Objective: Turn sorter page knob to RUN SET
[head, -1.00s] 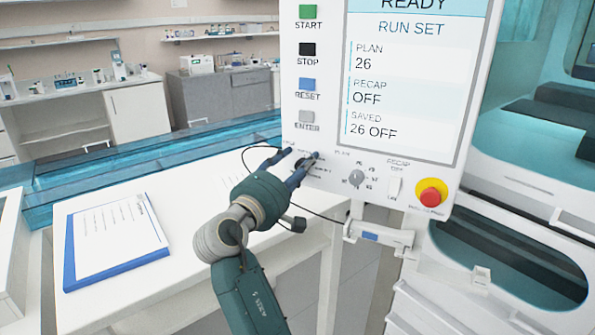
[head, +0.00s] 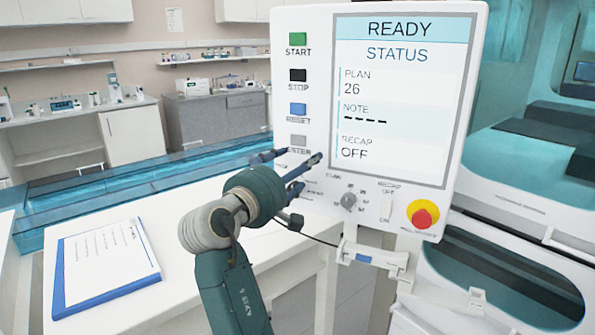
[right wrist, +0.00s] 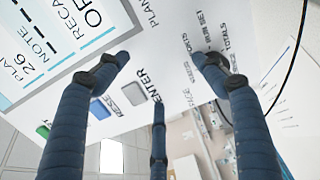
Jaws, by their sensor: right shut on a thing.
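The sorter's white panel (head: 312,20) carries a screen (head: 420,110) that reads READY and STATUS, with PLAN 26, NOTE dashes and RECAP OFF. My right gripper (head: 300,156) is at the panel's lower left, below the ENTER button, shut on the page knob. The knob itself is hidden by the fingers, so its pointer cannot be seen. In the right wrist view the fingers of the right gripper (right wrist: 162,62) reach to the panel, beside printed labels (right wrist: 204,45) that include RUN SET, PORTS and TOTALS. My left gripper is not in view.
START (head: 298,39), STOP, RESET and ENTER buttons stand above the gripper. A plan knob (head: 348,200), a recap switch (head: 386,206) and a red stop button (head: 422,214) are to the right.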

